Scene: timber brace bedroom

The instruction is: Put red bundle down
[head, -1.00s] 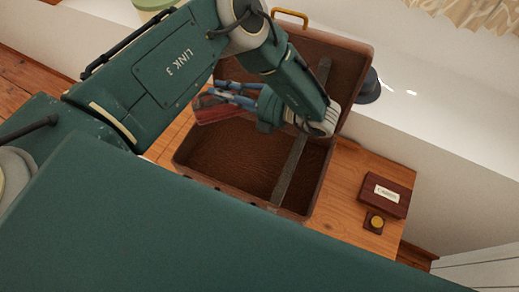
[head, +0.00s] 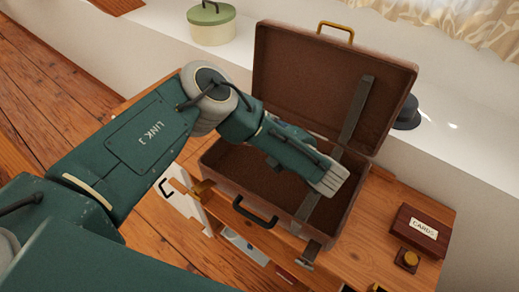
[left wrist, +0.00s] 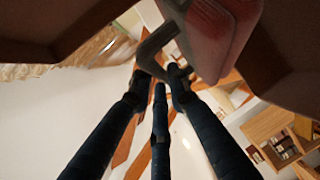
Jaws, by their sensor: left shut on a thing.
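The brown suitcase (head: 300,75) stands open on a wooden cabinet, its lid raised at the back and a dark strap running down inside. My left arm reaches in from the left over its open base. In the head view the forearm hides most of my left gripper and the red bundle. In the left wrist view the red bundle (left wrist: 222,35) shows close at the top, partly cut off. The dark fingers of my left gripper (left wrist: 165,80) reach up near it and the gripper is shut on it. My right gripper is not in view.
A cards box (head: 420,228) and a small box with a gold top (head: 407,258) stand on the cabinet (head: 375,205) right of the suitcase. A green-lidded round box (head: 212,22) and a dark hat (head: 408,112) sit on the white ledge behind. Wooden floor shows at left.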

